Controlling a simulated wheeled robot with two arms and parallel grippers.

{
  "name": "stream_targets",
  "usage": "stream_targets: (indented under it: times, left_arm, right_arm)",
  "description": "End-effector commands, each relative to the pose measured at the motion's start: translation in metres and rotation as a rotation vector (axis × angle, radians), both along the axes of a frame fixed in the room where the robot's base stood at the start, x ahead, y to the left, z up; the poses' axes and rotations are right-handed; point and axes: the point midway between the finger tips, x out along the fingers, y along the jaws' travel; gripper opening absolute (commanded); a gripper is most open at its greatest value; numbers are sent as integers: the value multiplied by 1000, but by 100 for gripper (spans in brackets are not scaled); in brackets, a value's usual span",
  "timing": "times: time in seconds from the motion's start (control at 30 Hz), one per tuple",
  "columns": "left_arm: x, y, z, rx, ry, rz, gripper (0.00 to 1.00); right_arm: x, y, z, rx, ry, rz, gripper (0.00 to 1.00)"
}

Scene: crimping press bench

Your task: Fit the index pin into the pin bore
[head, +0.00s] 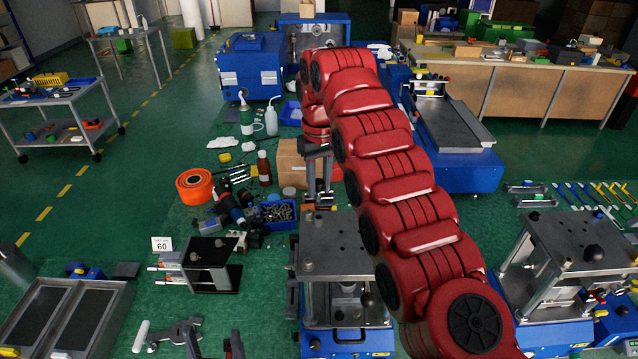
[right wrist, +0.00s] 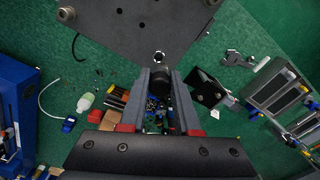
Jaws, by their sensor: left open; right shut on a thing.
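The press (head: 345,285) stands at the centre of the head view, with a grey top plate (head: 335,235). In the right wrist view the same kind of grey plate (right wrist: 140,22) fills the top. A small bright ring (right wrist: 158,57) shows at its near edge, just past my fingertips; it looks like the pin bore, but I cannot be sure. My right gripper (head: 318,185) is beyond the plate in the head view. In the right wrist view it is shut on a dark round piece, the index pin (right wrist: 164,92). The pin's tip is not clear. My left gripper (head: 213,342) is open and empty at the bottom edge.
A black stand (head: 205,268) with a "60" card (head: 161,244) stands left of the press. Bottles, an orange roll (head: 195,186) and a blue bin of metal parts (head: 280,214) crowd behind it. A second press (head: 575,250) is at right. My red right arm hides the middle.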

Motion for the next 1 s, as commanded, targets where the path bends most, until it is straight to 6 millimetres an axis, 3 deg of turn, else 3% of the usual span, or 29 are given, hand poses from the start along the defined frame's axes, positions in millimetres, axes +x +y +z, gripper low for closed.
stream_targets:
  times: [0.03,0.3,1.0]
  left_arm:
    - [0,0,-12,0,0,0,73]
    - [0,0,-35,0,0,0,73]
    - [0,0,-38,0,0,0,73]
  right_arm:
    - [0,0,-12,0,0,0,0]
    - [0,0,-36,0,1,0,0]
    - [0,0,-39,0,0,0,0]
